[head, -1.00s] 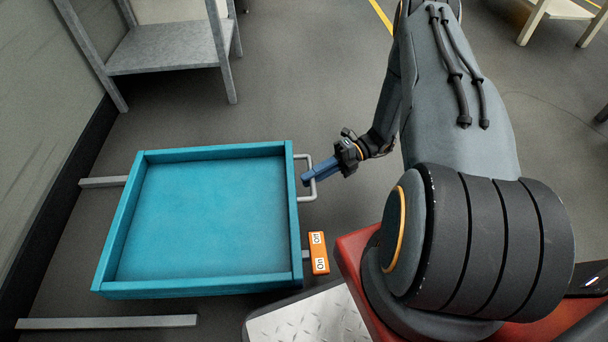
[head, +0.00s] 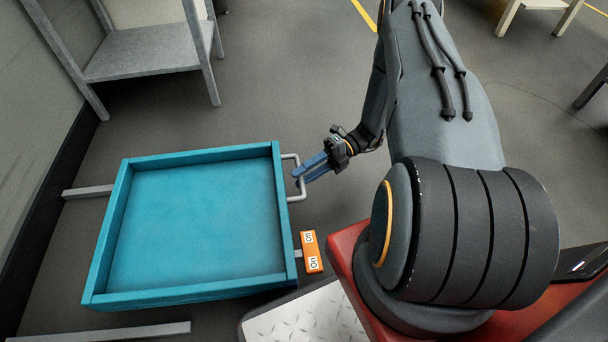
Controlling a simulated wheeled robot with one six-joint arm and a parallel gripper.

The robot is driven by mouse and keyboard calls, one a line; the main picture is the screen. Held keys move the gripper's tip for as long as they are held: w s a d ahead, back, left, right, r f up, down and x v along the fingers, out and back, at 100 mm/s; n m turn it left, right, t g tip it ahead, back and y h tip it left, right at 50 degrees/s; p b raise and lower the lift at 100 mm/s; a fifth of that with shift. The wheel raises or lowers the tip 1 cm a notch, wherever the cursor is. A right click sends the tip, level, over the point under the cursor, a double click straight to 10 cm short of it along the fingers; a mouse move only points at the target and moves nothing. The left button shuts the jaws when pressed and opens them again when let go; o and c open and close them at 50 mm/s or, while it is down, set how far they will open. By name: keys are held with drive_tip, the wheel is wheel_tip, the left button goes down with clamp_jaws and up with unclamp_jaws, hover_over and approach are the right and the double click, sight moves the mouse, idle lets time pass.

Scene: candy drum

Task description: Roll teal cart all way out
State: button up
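The teal cart (head: 200,295) is a shallow, empty open-topped tray in the left half of the head view. It stands away from the wall, between two grey rails on the floor. A grey bar handle (head: 303,178) sticks out of its right side. My gripper (head: 307,171) is at this handle, with its blue fingers spread apart and pointing left. The handle bar appears to lie at the fingertips. I cannot tell whether the fingers touch it.
An orange On/Off switch block (head: 311,252) sits by the cart's lower right side. Grey rails (head: 90,192) lie left and below the cart. A grey shelf (head: 150,60) stands behind it. A metal tread plate (head: 300,318) lies close in front. Open floor is at the upper middle.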

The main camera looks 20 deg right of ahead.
drive_tip(key=s+p+v, duration=0.1)
drive_tip(key=v, duration=0.6)
drive_tip(key=shift+w, duration=0.5)
drive_tip(key=shift+d, duration=0.15)
